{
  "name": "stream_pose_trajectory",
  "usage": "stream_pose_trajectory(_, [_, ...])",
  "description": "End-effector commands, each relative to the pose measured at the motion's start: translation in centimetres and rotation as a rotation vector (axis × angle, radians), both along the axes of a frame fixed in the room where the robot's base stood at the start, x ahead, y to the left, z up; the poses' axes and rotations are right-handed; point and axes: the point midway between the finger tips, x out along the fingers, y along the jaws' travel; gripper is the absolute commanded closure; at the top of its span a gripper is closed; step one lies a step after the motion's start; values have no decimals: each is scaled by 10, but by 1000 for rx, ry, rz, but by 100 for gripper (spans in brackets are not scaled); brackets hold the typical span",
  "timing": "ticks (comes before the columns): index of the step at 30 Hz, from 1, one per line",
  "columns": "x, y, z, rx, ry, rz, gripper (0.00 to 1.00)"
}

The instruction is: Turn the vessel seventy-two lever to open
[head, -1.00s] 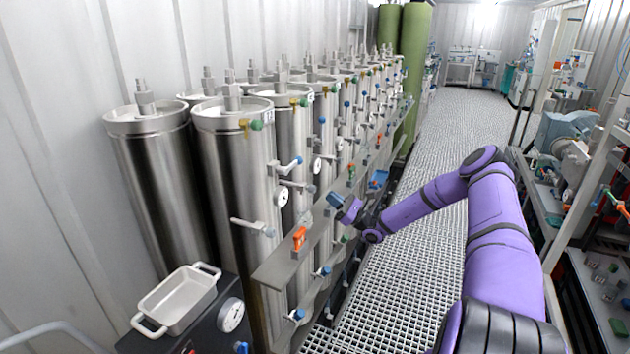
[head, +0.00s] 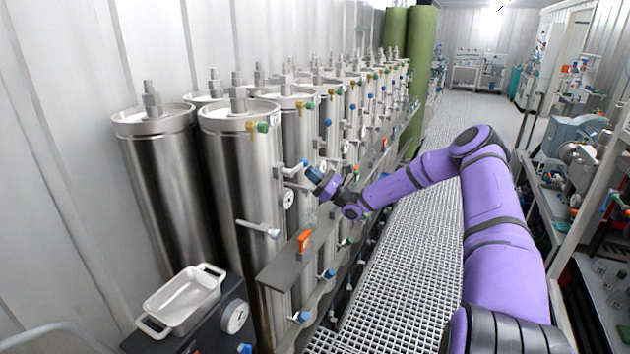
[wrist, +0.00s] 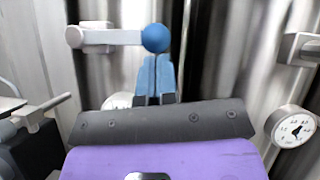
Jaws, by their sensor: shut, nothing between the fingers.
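A lever (wrist: 115,37) with a round blue knob (wrist: 155,38) runs sideways from a pale valve body (wrist: 88,37) on a steel vessel in the wrist view. My gripper (wrist: 157,62) is shut and empty, with its blue fingertips just below the knob. I cannot tell whether they touch it. In the head view my gripper (head: 312,174) is beside the lever (head: 292,169) on the front of the near steel vessel (head: 236,170). The vessel labels are too small to read, so I cannot tell which one is seventy-two.
A pressure gauge (wrist: 296,127) and another valve (wrist: 303,48) are to the right in the wrist view. A grey rail with an orange handle (head: 304,241) runs in front of the vessels. A white tray (head: 182,300) stands at lower left. The grated aisle (head: 400,260) is clear.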

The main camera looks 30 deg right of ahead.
Motion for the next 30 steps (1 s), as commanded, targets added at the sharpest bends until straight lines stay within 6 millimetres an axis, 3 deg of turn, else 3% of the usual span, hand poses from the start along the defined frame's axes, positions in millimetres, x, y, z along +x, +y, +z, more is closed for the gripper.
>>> stream_pose_trajectory(30, [2,-2,13,-98,-72,0,100])
